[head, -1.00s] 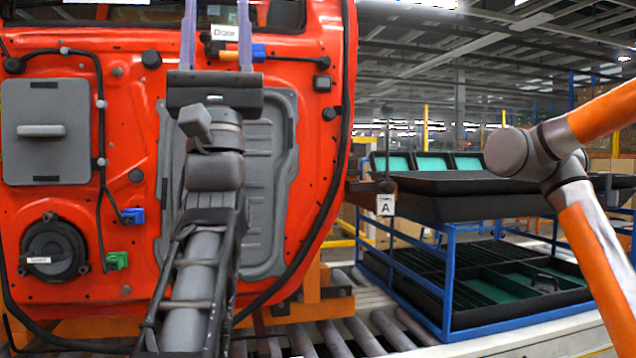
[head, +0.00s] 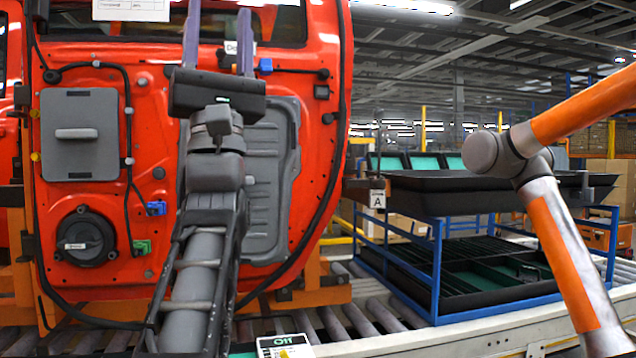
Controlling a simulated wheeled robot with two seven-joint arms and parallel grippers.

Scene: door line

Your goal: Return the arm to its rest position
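My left gripper (head: 218,28) is in front of the red vehicle door (head: 215,270). Its two purple-grey fingers point up and stand well apart, with nothing visible gripped between them. I cannot tell whether the fingers touch the door. My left forearm and gripper hide part of the door's grey panel and of a small label near the right finger. At the right an orange and grey arm bends at its elbow and runs out of the picture at the bottom; no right gripper shows.
A blue rack (head: 437,270) with black trays stands right of the door, with an "A" tag (head: 377,199) at its near corner. A roller conveyor (head: 345,318) runs below the door. A small sign (head: 284,346) stands at the bottom. Another red body part shows at far left.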

